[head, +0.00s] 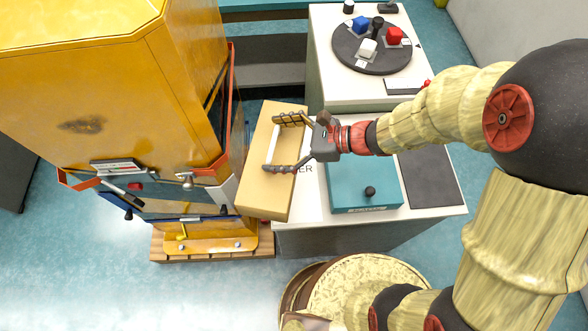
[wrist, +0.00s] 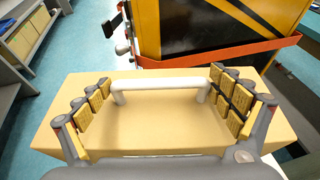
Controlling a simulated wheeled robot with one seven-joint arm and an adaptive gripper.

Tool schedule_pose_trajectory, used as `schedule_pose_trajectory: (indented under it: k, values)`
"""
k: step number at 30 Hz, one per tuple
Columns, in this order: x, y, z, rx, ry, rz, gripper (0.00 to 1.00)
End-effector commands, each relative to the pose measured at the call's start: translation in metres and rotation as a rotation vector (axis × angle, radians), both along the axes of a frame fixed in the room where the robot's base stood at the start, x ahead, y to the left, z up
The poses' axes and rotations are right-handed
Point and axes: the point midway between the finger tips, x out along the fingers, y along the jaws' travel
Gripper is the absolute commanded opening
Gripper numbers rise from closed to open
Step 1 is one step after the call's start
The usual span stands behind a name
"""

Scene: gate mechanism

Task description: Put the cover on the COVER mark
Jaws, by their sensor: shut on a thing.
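The cover (head: 262,185) is a tan box with a white handle on its top face. It is at the left end of the white table, partly past the table's left edge; I cannot tell whether it touches the table. My gripper (head: 274,143) has its fingers spread along the handle's length, one at each end, and is shut on it. The wrist view shows the cover (wrist: 160,130) below the handle (wrist: 160,85), with the padded fingers at both sides. The dark letters "ER" of a mark (head: 306,169) show on the table right of the cover; the rest is hidden.
A yellow cabinet (head: 95,110) with an orange rail stands close left of the cover. A teal box (head: 365,190) with a black knob and a dark grey pad (head: 430,178) are on the table. A round dark turntable (head: 345,50) with coloured blocks is behind.

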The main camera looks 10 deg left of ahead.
Motion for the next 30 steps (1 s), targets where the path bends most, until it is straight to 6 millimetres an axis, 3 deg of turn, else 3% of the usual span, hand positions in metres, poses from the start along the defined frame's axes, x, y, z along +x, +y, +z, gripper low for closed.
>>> schedule_pose_trajectory:
  k: [1, 4, 9, 13, 22, 30]
  values:
    - [-0.019, 0.007, 0.0, 0.001, 0.0, 0.066, 0.48]
    - [-0.047, 0.015, 0.0, 0.0, -0.001, 0.168, 0.48]
    - [-0.065, 0.016, -0.001, 0.001, -0.001, 0.245, 0.48]
    - [-0.048, 0.008, -0.012, 0.0, 0.0, 0.249, 0.48]
    - [0.013, -0.02, -0.042, 0.001, -0.001, 0.247, 0.48]
    - [0.044, -0.035, -0.083, 0.0, -0.001, 0.248, 0.48]
